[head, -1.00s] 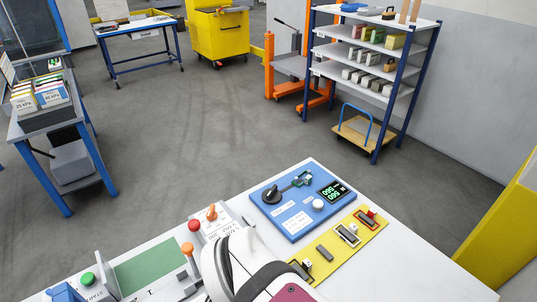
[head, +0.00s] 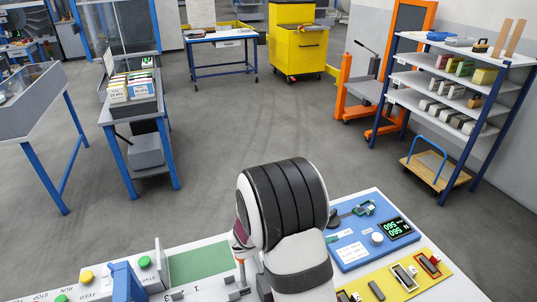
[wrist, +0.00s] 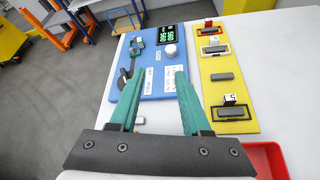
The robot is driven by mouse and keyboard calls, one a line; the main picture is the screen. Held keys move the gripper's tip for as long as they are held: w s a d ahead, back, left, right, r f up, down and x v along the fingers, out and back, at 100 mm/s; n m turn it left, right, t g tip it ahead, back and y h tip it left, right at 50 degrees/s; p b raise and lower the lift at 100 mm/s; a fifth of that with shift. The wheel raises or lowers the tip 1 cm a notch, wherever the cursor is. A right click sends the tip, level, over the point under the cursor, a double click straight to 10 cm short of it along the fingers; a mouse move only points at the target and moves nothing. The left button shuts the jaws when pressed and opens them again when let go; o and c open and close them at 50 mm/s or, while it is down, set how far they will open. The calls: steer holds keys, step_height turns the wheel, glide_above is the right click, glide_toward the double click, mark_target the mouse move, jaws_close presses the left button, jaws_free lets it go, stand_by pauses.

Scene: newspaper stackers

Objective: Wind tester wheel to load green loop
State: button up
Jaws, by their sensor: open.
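The tester is a blue board (head: 350,255) on the white bench, with a lit display (head: 390,229) reading 560 on two lines. A white knob (wrist: 171,50) sits below the display. A black wheel or crank (wrist: 122,82) is at the board's left edge in the wrist view; my arm partly covers it in the head view. A small green part (wrist: 138,43) sits near the board's far end; whether it is the loop is unclear. My gripper (wrist: 160,70) is open and empty, its green fingers over the board's near half. My arm hides it in the head view.
A yellow board (wrist: 228,85) with framed slots and small blocks lies right of the tester. A red tray (wrist: 266,158) is near the right. A green panel (head: 200,262) and buttons are left of my arm. Shelves (head: 455,95) stand beyond the bench.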

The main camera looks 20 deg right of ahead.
steer(key=w+f+n+t, duration=0.4)
steer(key=w+f+n, duration=0.3)
steer(key=x, duration=1.5)
steer(key=shift+w+a+f, duration=0.1)
steer(key=shift+a+f, duration=0.05)
jaws_close()
